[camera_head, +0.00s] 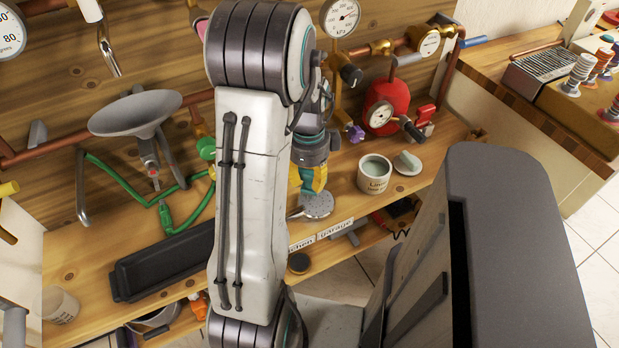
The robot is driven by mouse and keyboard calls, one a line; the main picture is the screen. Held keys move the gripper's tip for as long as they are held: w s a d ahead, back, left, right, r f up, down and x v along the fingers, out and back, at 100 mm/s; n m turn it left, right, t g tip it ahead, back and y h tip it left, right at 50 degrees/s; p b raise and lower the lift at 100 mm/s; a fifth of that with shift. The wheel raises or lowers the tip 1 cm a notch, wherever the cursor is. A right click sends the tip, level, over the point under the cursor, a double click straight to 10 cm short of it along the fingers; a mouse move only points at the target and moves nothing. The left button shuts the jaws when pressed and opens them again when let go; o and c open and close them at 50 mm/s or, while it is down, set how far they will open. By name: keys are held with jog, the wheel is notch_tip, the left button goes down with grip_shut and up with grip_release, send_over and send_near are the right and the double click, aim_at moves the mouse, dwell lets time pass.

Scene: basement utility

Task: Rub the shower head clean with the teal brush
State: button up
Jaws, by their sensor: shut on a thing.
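My gripper (313,176) points down over the wooden bench, just right of my white arm link, which partly hides it. It is shut on the teal brush (307,181). Only a small teal part shows between yellow pieces, and the bristles cannot be made out. The shower head (318,205) is a round, pale grey, speckled disc lying on the bench near its front edge. It sits directly below my gripper. The brush's lower end appears at or just above its far rim; I cannot tell whether they touch.
A cream pot (374,174) and a small dish (407,163) stand to the right. A black tray (163,262) lies left of my arm. A grey funnel-shaped basin (135,113), green hose (118,178), pipes and a red tank (387,104) line the back.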

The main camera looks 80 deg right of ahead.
jog(key=shift+s+a, duration=0.1)
jog(key=shift+a, duration=0.1)
jog(key=shift+d, duration=0.2)
jog(key=shift+a+f+b, duration=0.15)
jog(key=shift+a+b, duration=0.05)
jog(key=shift+b, duration=0.15)
dwell(0.8)
